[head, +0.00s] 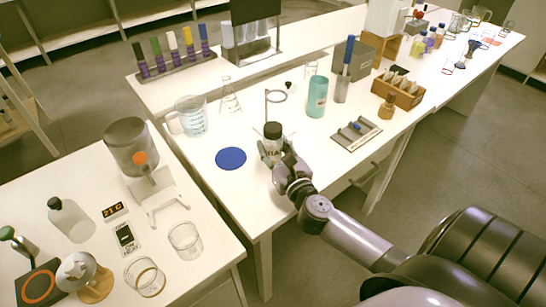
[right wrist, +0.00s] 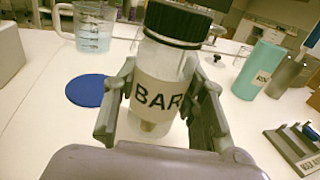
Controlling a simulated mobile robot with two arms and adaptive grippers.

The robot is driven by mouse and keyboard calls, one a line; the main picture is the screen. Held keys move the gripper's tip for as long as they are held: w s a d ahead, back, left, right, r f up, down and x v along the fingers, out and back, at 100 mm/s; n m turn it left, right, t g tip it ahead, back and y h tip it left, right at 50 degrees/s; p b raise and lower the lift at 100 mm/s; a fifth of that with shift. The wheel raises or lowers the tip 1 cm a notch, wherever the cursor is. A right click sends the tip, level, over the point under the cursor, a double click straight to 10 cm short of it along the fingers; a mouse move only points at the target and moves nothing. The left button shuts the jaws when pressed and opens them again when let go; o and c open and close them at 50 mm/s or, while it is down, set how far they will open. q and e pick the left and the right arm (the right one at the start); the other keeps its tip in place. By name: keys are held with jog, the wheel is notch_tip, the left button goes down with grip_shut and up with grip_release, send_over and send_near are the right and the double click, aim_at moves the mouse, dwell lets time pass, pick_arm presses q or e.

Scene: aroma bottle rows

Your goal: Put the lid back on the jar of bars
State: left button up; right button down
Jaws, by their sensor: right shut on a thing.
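The jar of bars (right wrist: 158,92) is a clear jar with a white label reading "BAR", the rest hidden. Its ribbed black lid (right wrist: 178,25) sits on its top; the lid also shows in the head view (head: 272,130). My right gripper (head: 275,156) is closed around the jar's sides, one finger on each side of the label. The jar looks upright. My left gripper is not in view.
A flat blue disc (head: 231,158) lies left of the jar. A measuring jug (head: 190,117) and flask (head: 229,98) stand behind, with a ring stand (head: 275,97) close by. A teal bottle (head: 317,97) and a tray (head: 356,133) are to the right.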

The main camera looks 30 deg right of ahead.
aim_at(276, 163)
jog(key=shift+f+b, duration=0.65)
jog(key=shift+f, duration=1.25)
jog(key=shift+f, duration=0.2)
jog(key=c, duration=1)
grip_release()
